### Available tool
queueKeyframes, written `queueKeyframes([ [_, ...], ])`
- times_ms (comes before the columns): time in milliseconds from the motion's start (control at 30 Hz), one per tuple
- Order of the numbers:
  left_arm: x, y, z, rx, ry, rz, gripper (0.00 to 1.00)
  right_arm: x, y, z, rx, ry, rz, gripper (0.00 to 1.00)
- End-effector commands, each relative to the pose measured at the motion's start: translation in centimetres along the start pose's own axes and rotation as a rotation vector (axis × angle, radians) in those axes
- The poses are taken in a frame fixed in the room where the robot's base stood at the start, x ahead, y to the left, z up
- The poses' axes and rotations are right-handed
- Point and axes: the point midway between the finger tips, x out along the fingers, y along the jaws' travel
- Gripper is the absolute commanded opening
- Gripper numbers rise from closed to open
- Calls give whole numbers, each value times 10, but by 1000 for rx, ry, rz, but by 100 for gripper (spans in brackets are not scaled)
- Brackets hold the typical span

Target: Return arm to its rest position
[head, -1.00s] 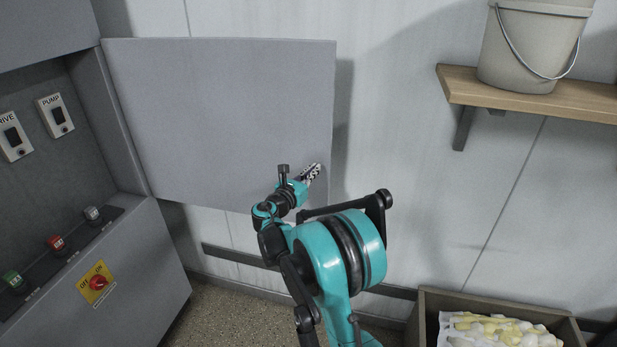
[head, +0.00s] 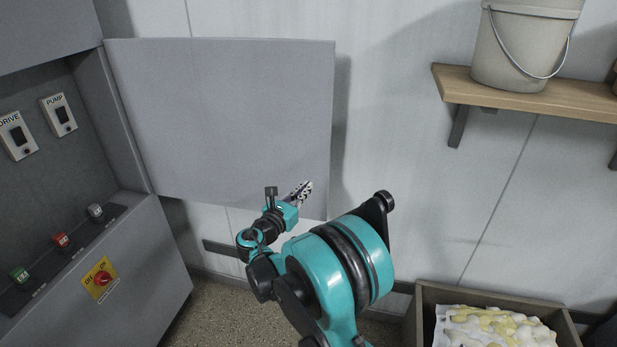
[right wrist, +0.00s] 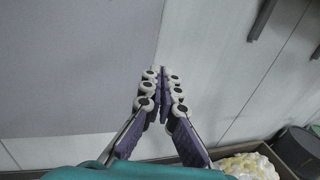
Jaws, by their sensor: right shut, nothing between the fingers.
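My right arm, teal and black, rises from the bottom of the head view. My right gripper (head: 303,192) is in front of the lower right part of the open grey cabinet door (head: 225,110). In the right wrist view its fingers (right wrist: 162,75) are together with nothing between them. The door also shows on the left of the right wrist view (right wrist: 70,60). I cannot tell from these views whether the gripper touches the door. My left gripper is not in view.
The grey cabinet on the left has DRIVE (head: 17,135) and PUMP (head: 60,115) switches, several buttons and a red rotary switch (head: 101,279). A wooden shelf (head: 540,97) holds a bucket (head: 522,45). A crate (head: 423,300) with a pale lumpy bag (head: 490,328) stands at the lower right.

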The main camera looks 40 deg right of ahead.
Motion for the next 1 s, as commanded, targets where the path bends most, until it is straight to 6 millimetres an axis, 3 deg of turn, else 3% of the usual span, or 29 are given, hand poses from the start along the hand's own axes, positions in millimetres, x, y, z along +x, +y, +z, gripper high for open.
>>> queueKeyframes([
  [200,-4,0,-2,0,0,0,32,-22,-6,0,0,0,1,0],
  [433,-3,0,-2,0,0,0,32,-24,-8,0,8,5,0,0],
  [567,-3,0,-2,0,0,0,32,-30,-16,-1,123,77,6,0],
  [767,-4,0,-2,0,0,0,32,-72,-46,-17,609,381,-33,0],
  [1000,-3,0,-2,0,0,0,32,-164,-82,-48,1273,798,-272,0],
])
